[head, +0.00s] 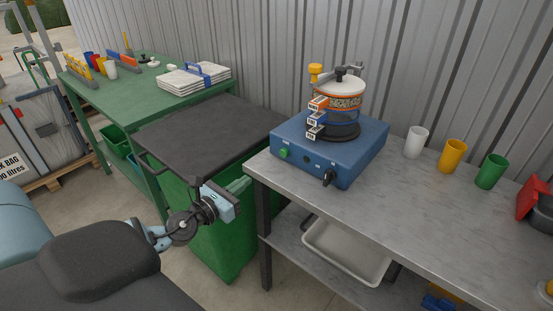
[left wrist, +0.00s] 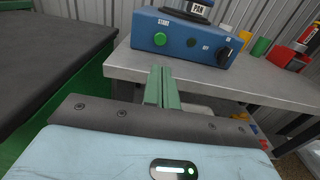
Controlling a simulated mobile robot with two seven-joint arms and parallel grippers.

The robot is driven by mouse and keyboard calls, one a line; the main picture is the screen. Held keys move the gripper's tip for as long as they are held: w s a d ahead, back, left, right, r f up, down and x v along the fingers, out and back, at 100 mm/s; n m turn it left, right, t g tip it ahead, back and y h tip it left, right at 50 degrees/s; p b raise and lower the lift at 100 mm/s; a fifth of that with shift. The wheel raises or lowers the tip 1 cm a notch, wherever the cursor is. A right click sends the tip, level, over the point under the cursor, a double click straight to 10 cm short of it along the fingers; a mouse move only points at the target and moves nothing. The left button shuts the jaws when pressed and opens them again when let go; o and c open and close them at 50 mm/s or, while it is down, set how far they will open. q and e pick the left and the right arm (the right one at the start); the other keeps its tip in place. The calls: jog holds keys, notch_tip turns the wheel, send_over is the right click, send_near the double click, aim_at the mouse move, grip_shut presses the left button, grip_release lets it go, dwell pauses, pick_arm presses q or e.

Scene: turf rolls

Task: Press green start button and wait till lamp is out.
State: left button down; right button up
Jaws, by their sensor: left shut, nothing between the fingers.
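The blue machine box (head: 358,160) stands on the grey bench, with a stack of round sieves (head: 338,100) on it. Its front carries the green start button (head: 285,153), a small dark round lamp (head: 306,158) that looks unlit, and a black knob (head: 328,177). In the left wrist view the button (left wrist: 160,39) shows under the word START, with the lamp (left wrist: 191,43) to its right. My left gripper (head: 240,184) is shut and empty, in front of the box, below and left of the button and apart from it. Its closed fingers (left wrist: 162,70) point towards the box. My right gripper is out of view.
The grey bench (head: 410,205) has white, yellow and green cups (head: 452,156) to the right. A green bin with a black lid (head: 205,130) stands left of the bench, close to my left gripper. A white tray (head: 345,252) is on the lower shelf.

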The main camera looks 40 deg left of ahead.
pick_arm(q)
send_near(282, 154)
jog(key=w, duration=0.5)
jog(key=shift+d, duration=0.25)
jog(key=shift+w, duration=0.95)
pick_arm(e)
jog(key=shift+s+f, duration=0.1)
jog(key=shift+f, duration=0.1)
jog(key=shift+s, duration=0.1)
